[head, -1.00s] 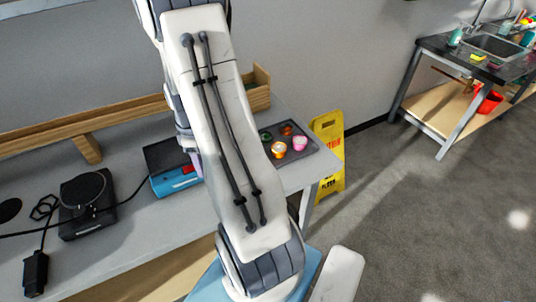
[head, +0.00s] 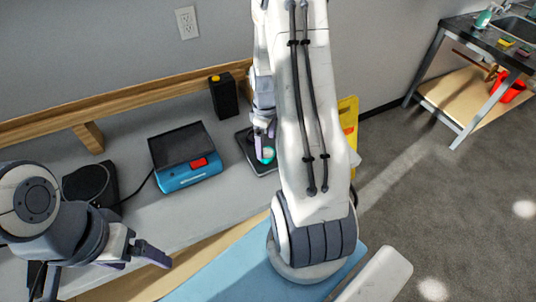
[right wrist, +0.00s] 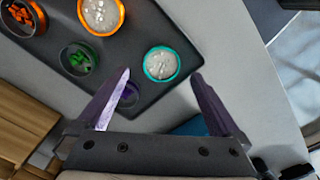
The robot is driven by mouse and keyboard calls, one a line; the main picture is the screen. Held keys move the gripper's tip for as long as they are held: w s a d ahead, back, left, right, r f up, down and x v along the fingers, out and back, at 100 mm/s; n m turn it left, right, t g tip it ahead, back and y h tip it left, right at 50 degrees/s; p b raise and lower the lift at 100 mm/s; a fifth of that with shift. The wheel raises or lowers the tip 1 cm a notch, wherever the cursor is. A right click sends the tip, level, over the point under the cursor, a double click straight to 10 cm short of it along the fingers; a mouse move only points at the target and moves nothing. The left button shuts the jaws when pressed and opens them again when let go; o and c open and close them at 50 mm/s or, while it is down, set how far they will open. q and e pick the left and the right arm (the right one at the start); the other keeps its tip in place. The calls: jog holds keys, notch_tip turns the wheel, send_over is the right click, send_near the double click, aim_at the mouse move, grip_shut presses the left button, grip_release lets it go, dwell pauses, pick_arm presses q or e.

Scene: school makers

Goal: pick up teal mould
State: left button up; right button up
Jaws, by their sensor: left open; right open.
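The teal mould (right wrist: 161,64) is a round cup with a teal rim and pale grainy filling. It sits in the dark tray (right wrist: 205,45), which also shows on the table in the head view (head: 245,140). My right gripper (right wrist: 162,82) is open, with its purple-grey fingertips just short of the mould on either side. In the head view the right gripper (head: 265,131) is over the tray, and the teal mould (head: 267,155) is partly hidden by a finger and my arm. My left gripper (head: 140,257) is open and empty at the table's front left.
In the tray are an orange-rimmed mould (right wrist: 102,12), a dark cup with green pieces (right wrist: 77,60) and a purple-rimmed one (right wrist: 128,95) behind a finger. A blue device (head: 185,175) and a black box (head: 223,95) stand left of the tray. A wooden rail (head: 150,93) runs behind.

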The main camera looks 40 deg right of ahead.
aim_at(266, 152)
notch_tip(266, 152, down, 5)
jog(key=shift+s+f+p, duration=0.1)
jog(key=shift+s+p, duration=0.05)
jog(key=shift+p, duration=0.15)
jog(key=shift+c, duration=0.3)
jog(key=c, duration=1.4)
